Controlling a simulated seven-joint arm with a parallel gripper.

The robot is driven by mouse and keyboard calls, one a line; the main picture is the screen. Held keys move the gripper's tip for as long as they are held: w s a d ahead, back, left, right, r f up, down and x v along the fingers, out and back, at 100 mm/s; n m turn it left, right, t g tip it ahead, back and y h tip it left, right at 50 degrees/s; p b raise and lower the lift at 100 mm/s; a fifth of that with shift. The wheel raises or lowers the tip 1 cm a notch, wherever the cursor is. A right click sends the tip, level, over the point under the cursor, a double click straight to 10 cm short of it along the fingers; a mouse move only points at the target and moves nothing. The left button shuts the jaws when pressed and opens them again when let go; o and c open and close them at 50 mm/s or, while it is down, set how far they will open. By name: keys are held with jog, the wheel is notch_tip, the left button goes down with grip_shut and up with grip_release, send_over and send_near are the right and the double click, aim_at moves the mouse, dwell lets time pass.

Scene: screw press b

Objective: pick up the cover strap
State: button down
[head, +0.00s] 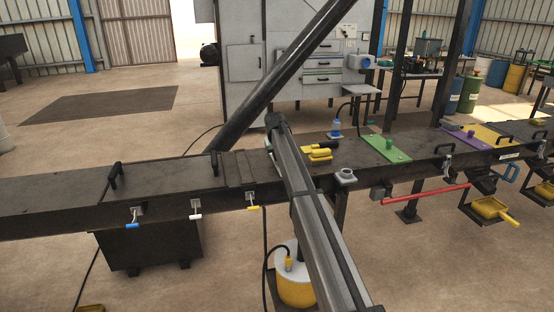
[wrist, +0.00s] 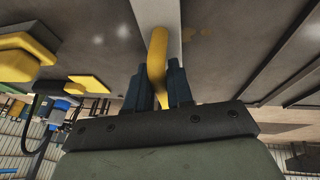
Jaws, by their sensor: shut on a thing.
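The cover strap (wrist: 155,12) looks like a pale grey strip with a yellow curved handle (wrist: 157,50) in the wrist view. My gripper (wrist: 161,72) has its two dark blue fingers shut on this yellow handle, one on each side. The lower end of the handle shows between the fingers. The strap runs from the handle out of the top of the picture, so its far end is hidden. In the head view my arm covers the gripper and the strap. I cannot tell whether the strap touches the dark bed.
The long dark bed (head: 60,187) crosses the head view. A yellow block (head: 318,152) and a grey cup (head: 345,177) lie right of my arm, with a green plate (head: 384,148) further right. A slanted dark beam (head: 270,82) rises behind. Black handles (head: 115,175) stand at left.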

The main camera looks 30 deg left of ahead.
jog(key=shift+r, duration=0.1)
dwell(0.4)
notch_tip(320, 180, up, 10)
jog(key=shift+f, duration=0.1)
dwell(0.4)
dwell(0.4)
jog(key=s+a+f, duration=0.2)
jog(key=s+a, duration=0.8)
jog(key=shift+s+a+f, duration=0.15)
jog(key=shift+s+a, duration=0.15)
jog(key=shift+f, duration=0.15)
